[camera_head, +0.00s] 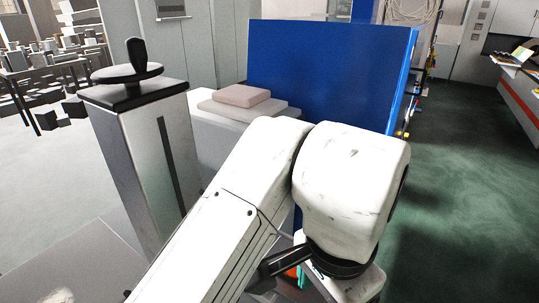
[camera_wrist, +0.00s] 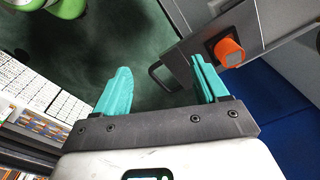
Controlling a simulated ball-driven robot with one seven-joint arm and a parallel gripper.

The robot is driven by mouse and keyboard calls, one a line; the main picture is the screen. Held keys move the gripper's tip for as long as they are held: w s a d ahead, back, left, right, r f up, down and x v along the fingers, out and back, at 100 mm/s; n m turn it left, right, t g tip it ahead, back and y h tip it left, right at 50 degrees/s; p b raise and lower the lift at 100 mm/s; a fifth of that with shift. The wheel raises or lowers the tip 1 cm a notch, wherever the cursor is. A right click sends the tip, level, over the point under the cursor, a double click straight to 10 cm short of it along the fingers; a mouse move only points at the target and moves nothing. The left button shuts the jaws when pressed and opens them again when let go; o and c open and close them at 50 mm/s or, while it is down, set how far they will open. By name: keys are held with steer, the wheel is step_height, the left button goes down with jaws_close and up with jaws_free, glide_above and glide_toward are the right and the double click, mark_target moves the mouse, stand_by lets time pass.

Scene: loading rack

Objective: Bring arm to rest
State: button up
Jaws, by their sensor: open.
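My arm (camera_head: 238,215) reaches up from the bottom of the head view and bends over at a white, scuffed joint. My gripper (camera_wrist: 159,80) shows in the wrist view with two teal fingers spread apart and nothing between them. Dark green floor shows behind the fingers. In the head view the gripper is mostly hidden below the arm.
A blue panel (camera_head: 325,75) stands behind my arm. Left of it are a pinkish block (camera_head: 241,95) on a light grey stack and a grey pillar with a black handwheel (camera_head: 127,72). The wrist view shows an orange knob (camera_wrist: 229,52) near the right finger. Green floor (camera_head: 465,180) lies open at right.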

steer(key=w+d+f+n+t+h+b, duration=0.1)
steer(key=w+d+f+t+h, duration=0.15)
steer(key=d, duration=0.45)
steer(key=w+d+f+n+t+h+b, duration=0.1)
steer(key=w+d+f, duration=0.15)
steer(key=d, duration=0.45)
steer(key=w+d+f+n+t+h+b, duration=0.1)
steer(key=d+f, duration=0.2)
steer(key=d, duration=0.4)
steer(key=s+d+f+n, duration=0.2)
steer(key=d+f, duration=0.1)
steer(key=f, duration=0.3)
steer(key=s+d+f+n, duration=0.2)
steer(key=s+f, duration=0.1)
steer(key=f, duration=0.2)
steer(key=s+a+f+n+g+y+b, duration=0.1)
steer(key=s+a+f+n+g+y, duration=0.1)
steer(key=s+f, duration=0.6)
steer(key=s+a+f+n+g+y+b, duration=0.1)
steer(key=s+a+f, duration=0.3)
steer(key=s+f, duration=0.5)
steer(key=shift+s+a+f+n+g+y, duration=0.2)
steer(key=shift+s+n+g+y, duration=0.35)
steer(key=shift+y, duration=0.3)
